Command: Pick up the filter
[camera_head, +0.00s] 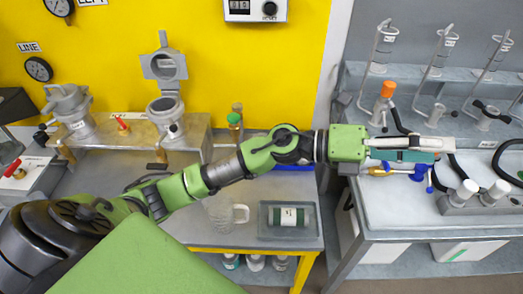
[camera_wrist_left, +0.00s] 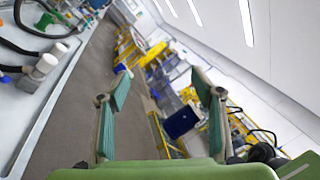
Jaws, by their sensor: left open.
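My left gripper (camera_head: 432,151) reaches over the right-hand bench in the head view, with its arm stretched across from the left. Its two fingers show spread apart with nothing between them in the left wrist view (camera_wrist_left: 162,90). I cannot tell for certain which thing is the filter. A dark green cylinder with a white label (camera_head: 289,216) lies in a shallow grey tray (camera_head: 263,236) on the left-hand bench, below and left of the gripper and well apart from it. My right gripper is not in view.
A clear glass mug (camera_head: 226,215) stands left of the tray. Metal filter-like vessels (camera_head: 168,112) stand on a raised shelf at the back. The right bench (camera_head: 385,212) holds glassware stands, white-capped fittings (camera_head: 467,190) and a blue-and-yellow valve (camera_head: 420,176) near the gripper. A gap separates the benches.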

